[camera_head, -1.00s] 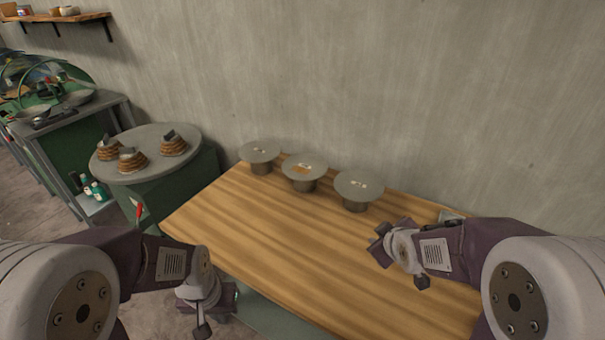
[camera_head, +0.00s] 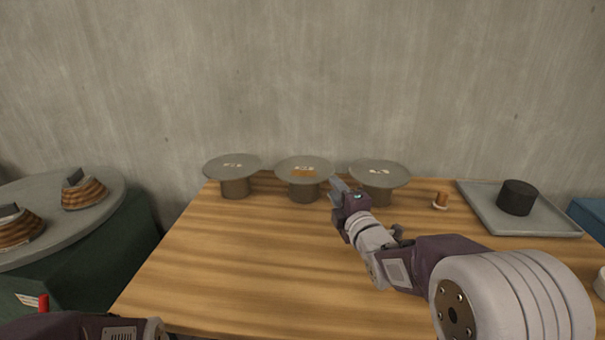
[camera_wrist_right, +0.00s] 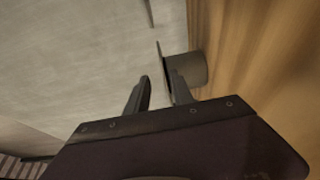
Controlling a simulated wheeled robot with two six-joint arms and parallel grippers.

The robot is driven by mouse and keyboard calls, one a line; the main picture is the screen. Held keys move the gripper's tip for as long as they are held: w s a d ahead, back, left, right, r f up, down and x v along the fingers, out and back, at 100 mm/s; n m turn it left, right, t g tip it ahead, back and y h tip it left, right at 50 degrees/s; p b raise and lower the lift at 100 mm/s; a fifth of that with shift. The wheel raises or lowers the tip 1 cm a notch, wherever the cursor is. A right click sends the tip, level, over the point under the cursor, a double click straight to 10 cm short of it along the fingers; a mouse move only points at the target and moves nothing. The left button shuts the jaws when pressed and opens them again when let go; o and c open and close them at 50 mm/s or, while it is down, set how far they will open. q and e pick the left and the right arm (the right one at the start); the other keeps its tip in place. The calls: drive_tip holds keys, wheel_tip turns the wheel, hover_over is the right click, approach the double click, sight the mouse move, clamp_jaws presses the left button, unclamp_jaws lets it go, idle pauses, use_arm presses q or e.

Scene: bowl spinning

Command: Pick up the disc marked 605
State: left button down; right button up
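Three grey discs stand on short round pedestals in a row at the back of the wooden table: a left disc (camera_head: 225,167), a middle disc (camera_head: 300,167) and a right disc (camera_head: 382,175). Each has a small label; the numbers are too small to read, so I cannot tell which is 605. The middle label includes an orange patch. My right gripper (camera_head: 339,189) is between the middle and right discs, pointing left. In the right wrist view its fingers (camera_wrist_right: 158,92) are open, with a disc (camera_wrist_right: 162,60) edge-on just ahead; contact is unclear. My left gripper is out of view.
On the wooden table (camera_head: 220,270), a tray (camera_head: 550,222) holding a black cylinder (camera_head: 517,197) and a small orange-brown piece (camera_head: 440,200) are at right. A round grey table (camera_head: 105,205) with coiled pieces is at left. The wall rises behind; the table's left front is clear.

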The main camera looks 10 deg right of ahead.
sight(326, 179)
drive_tip(key=w, duration=0.4)
drive_tip(key=w+b, duration=0.1)
drive_tip(key=w, duration=0.1)
drive_tip(key=shift+w+a+f, duration=0.25)
drive_tip(key=shift+w+a, duration=0.15)
drive_tip(key=shift+r, duration=0.1)
clamp_jaws()
idle(0.9)
